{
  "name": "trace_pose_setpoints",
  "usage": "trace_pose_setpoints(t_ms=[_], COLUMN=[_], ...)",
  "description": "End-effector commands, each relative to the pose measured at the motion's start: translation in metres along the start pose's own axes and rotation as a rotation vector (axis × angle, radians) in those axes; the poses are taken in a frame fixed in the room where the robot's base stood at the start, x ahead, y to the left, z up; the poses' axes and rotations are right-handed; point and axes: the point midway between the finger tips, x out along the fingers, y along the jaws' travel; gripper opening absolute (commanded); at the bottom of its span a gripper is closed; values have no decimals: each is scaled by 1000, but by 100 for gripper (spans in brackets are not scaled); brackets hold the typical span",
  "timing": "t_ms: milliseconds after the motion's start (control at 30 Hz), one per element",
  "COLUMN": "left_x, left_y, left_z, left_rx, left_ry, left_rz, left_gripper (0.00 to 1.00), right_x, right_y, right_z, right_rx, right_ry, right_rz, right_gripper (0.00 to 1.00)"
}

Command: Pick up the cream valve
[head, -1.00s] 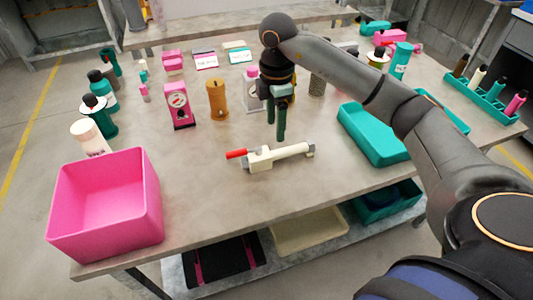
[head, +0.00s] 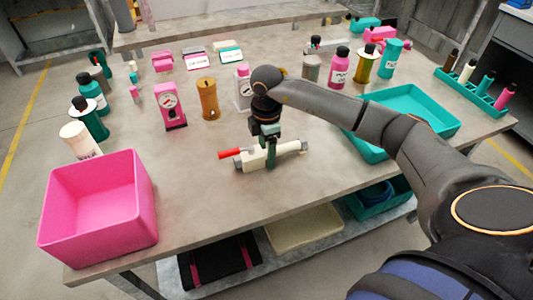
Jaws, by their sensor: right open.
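The cream valve (head: 290,149) lies on its side on the table near the front middle. It has a red handle (head: 230,154) pointing left and grey ends. My right gripper (head: 271,160) points down at the middle of the valve, with its green fingers open. The fingers overlap the valve body in the picture and hide part of it. I cannot tell whether they touch it. My left gripper is not in view.
A pink bin (head: 98,210) stands at the front left corner. A teal tray (head: 420,101) lies to the right under my arm. A pink gauge (head: 169,106) and a brown cylinder (head: 208,98) stand behind the valve.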

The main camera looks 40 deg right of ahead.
Motion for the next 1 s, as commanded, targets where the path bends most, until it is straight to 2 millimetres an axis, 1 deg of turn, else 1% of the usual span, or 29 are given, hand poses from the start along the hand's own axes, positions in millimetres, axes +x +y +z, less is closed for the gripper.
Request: trace_pose_setpoints(t_ms=[33, 67, 600, 633, 1000], left_x=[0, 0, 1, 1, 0], left_y=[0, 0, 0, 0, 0], left_z=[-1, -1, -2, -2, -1], left_rx=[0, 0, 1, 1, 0], left_ry=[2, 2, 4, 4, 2], left_rz=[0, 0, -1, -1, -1], left_gripper=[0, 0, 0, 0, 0], right_x=[0, 0, -1, -1, -1], right_y=[0, 0, 0, 0, 0], right_z=[0, 0, 0, 0, 0], right_rx=[0, 0, 0, 0, 0], right_ry=[0, 0, 0, 0, 0], right_rz=[0, 0, 0, 0, 0], right_gripper=[66, 63, 2, 0, 0])
